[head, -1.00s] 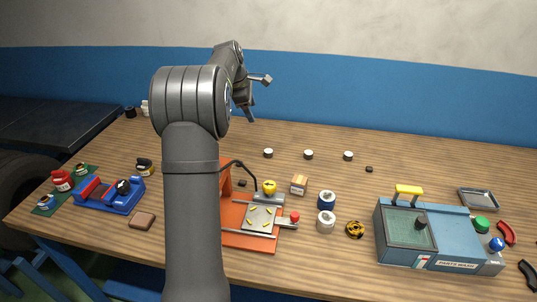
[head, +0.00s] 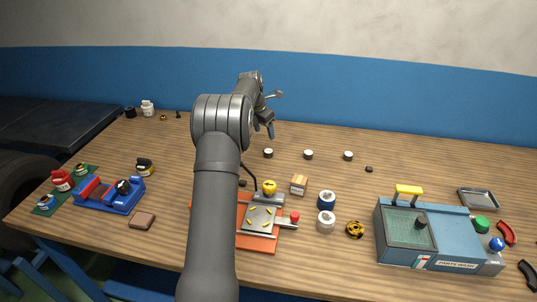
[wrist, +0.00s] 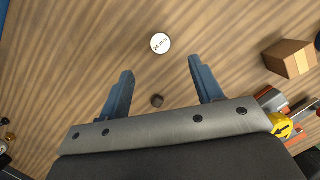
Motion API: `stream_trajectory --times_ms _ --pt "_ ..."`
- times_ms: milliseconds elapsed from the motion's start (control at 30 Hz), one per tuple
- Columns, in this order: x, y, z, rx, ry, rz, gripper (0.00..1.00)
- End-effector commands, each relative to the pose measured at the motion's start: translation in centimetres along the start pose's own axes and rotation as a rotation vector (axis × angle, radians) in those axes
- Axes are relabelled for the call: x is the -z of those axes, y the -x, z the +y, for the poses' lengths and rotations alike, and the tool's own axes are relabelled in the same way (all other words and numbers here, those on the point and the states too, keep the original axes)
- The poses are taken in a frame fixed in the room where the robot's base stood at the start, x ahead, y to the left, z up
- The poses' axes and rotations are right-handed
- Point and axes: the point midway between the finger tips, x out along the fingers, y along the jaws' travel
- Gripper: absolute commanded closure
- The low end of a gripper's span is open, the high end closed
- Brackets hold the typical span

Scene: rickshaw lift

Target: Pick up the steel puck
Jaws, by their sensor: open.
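Three low round pucks with pale tops stand in a row behind the middle of the table in the head view: left (head: 268,153), middle (head: 308,154) and right (head: 348,156). I cannot tell which is steel. One pale-topped puck with a printed label (wrist: 160,43) shows in the wrist view, just beyond the fingertips and between their lines. My gripper (head: 270,132) is open and empty above the table, near the left puck; its two blue fingers (wrist: 160,70) stand wide apart in the wrist view.
A cardboard box (head: 299,185) and an orange fixture (head: 258,245) with a yellow knob (head: 269,187) stand nearer the front. A blue parts washer (head: 455,238) is at the right, a blue vise (head: 108,200) at the left.

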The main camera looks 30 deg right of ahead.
Motion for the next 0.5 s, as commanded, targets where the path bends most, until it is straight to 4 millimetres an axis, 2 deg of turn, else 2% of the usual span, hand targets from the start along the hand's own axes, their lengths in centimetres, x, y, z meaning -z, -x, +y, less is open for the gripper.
stream_trajectory --times_ms 100,200,500 --pt "0.1 -2.7 0.0 0.002 0.000 0.002 0.40" --pt "0.1 -4.3 0.0 0.001 -0.001 0.001 0.40" --pt "0.2 -6.2 0.0 0.000 -0.001 0.000 0.40"
